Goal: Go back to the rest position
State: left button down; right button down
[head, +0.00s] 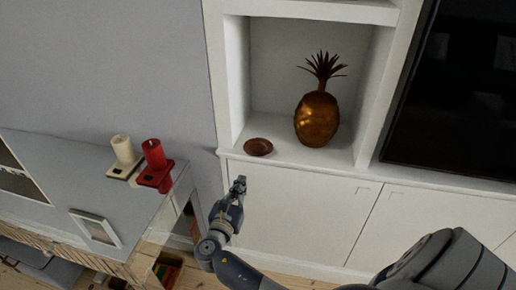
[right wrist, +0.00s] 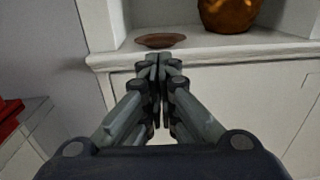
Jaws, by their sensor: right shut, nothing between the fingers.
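My right gripper (head: 238,186) is shut and empty, in front of the white cabinet just below the shelf edge. It also shows in the right wrist view (right wrist: 158,62), with its fingers together. A small brown dish (head: 258,147) lies on the shelf beyond and above the gripper, apart from it in the head view. The dish also shows in the right wrist view (right wrist: 160,41), just past the fingertips. My left gripper is in neither view.
A golden pineapple ornament (head: 317,119) stands on the shelf (head: 283,152). A dark screen (head: 460,90) is at right. Floorboards show at the bottom.

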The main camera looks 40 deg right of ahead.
jog(key=s+a+f+m+g+y, duration=0.1)
jog(key=s+f+m+g+y, duration=0.3)
jog(key=f, duration=0.7)
jog(key=s+a+f+y, duration=0.2)
jog(key=s+f, duration=0.5)
jog(key=f, duration=0.4)
jog(key=s+a+f+m+g+y, duration=0.1)
jog(key=s+f+m+y, duration=0.3)
jog(key=f, duration=0.8)
jog(key=s+a+f+m+g+y, duration=0.1)
jog(key=s+f+m, duration=0.4)
jog(key=s, duration=0.6)
jog(key=s+a+f+m+g+y, duration=0.1)
jog(key=s+f+m, duration=0.4)
jog(key=s, duration=0.6)
jog(key=s+a+f+m+g+y, duration=0.2)
jog(key=s+f+m+g, duration=0.1)
jog(key=s, duration=0.8)
jog(key=shift+s+a+f+m, duration=0.3)
jog(key=shift+a+f+m, duration=0.1)
jog(key=shift+f+m, duration=0.6)
jog(key=shift+w+r, duration=0.1)
